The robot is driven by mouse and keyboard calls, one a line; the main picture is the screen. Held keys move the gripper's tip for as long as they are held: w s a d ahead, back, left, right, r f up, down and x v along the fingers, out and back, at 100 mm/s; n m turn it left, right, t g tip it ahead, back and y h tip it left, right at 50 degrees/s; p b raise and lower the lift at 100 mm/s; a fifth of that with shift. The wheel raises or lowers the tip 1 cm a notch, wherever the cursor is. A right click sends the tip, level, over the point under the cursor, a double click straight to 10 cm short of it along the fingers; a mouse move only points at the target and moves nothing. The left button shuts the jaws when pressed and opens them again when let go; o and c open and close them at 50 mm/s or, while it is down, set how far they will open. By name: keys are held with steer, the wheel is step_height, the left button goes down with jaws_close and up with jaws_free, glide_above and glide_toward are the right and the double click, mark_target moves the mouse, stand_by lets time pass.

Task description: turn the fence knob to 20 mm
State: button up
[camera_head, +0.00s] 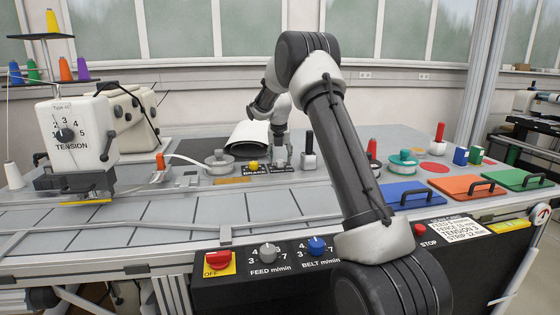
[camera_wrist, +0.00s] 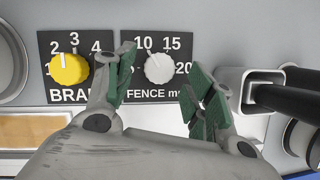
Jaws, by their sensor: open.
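The fence knob (camera_wrist: 158,68) is a pale grey-white dial on a black plate (camera_wrist: 135,42) marked FENCE, with 10, 15 and 20 readable around it. Its pointer seems to face the upper left, towards the 10; this is hard to make out. My gripper (camera_wrist: 160,72) is open, with one green-padded finger on each side of the knob and gaps visible between pads and knob. In the head view my gripper (camera_head: 280,158) points down over the FENCE plate (camera_head: 283,170), and the knob is hidden there.
The yellow brake knob (camera_wrist: 69,69) sits close left of my left finger. A square metal post socket with a black handle (camera_wrist: 285,97) stands close on the right. In the head view a black-topped lever (camera_head: 309,150) stands right of my gripper. A settings card (camera_head: 458,229) lies on the front panel.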

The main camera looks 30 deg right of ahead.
steer(key=shift+x, duration=1.2)
steer(key=shift+c, duration=0.4)
steer(key=c, duration=0.9)
